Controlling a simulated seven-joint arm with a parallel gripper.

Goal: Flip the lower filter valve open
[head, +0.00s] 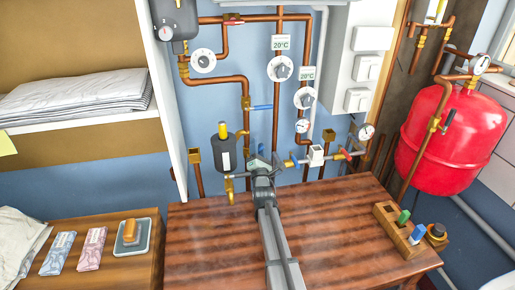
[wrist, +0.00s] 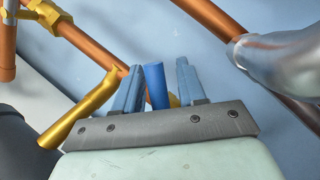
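The dark filter canister (head: 223,152) with a yellow top hangs on the wall pipes. A brass fitting and spout (head: 230,186) sit below it. My gripper (head: 256,160) is just right of the canister, among the lower pipes. In the wrist view, a blue handle (wrist: 155,86) stands between the two fingers of my gripper (wrist: 159,68). The handle is nearer the left finger, with a clear gap to the right one, so the gripper is open. Contact with the left finger cannot be told. In the head view my gripper largely hides this spot. A higher blue lever (head: 262,107) lies horizontal.
A brass pipe (wrist: 80,108) runs close to the left finger in the wrist view. A grey pipe (wrist: 275,55) is at upper right. Gauges, dials and a red tank (head: 437,140) are to the right. The wooden table (head: 335,220) below is mostly clear.

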